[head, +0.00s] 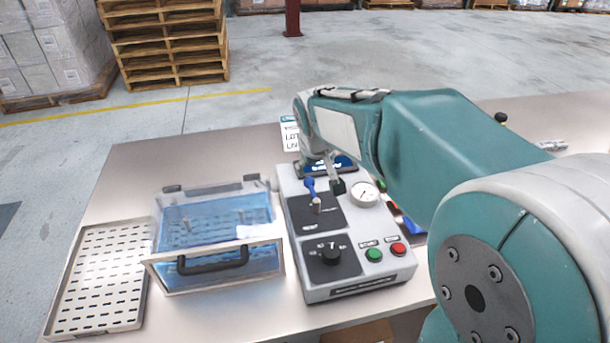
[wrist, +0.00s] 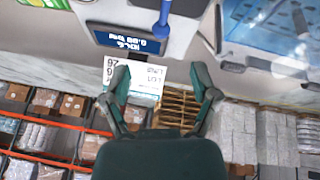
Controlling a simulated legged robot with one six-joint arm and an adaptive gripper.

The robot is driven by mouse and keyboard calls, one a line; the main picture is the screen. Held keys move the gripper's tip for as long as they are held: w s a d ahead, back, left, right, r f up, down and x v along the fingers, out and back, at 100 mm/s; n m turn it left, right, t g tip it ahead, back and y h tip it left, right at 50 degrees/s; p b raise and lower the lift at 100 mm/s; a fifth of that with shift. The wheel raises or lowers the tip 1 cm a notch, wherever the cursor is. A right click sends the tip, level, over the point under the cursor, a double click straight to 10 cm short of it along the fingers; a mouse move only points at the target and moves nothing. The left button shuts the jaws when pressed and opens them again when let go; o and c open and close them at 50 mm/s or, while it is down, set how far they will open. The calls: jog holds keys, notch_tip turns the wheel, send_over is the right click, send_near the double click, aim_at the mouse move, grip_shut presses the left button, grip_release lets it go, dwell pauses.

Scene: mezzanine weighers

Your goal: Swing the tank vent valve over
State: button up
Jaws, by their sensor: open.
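The vent valve has a blue lever (head: 310,187) on a brass-coloured stem, standing on a dark plate of the grey control box (head: 350,285). The lever also shows at the top of the wrist view (wrist: 164,17), beyond and between my fingertips. My gripper (head: 325,182) is over the back part of the box, close to the lever. In the wrist view my gripper (wrist: 162,75) has its two fingers spread, with nothing between them. I cannot tell whether a finger touches the lever in the head view. The clear blue tank (head: 215,225) stands left of the box.
The box carries a gauge (head: 364,193), a black knob (head: 330,254), a green button (head: 374,254) and a red button (head: 398,249). A perforated tray (head: 98,275) lies at the left. The table behind the tank is clear.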

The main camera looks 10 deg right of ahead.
aim_at(309, 181)
jog(key=x, duration=0.4)
jog(key=w+x, duration=0.1)
jog(key=x, duration=0.4)
jog(key=w+x, duration=0.1)
jog(key=x, duration=0.3)
jog(key=shift+a+r, duration=0.2)
jog(key=shift+a, duration=0.05)
grip_shut()
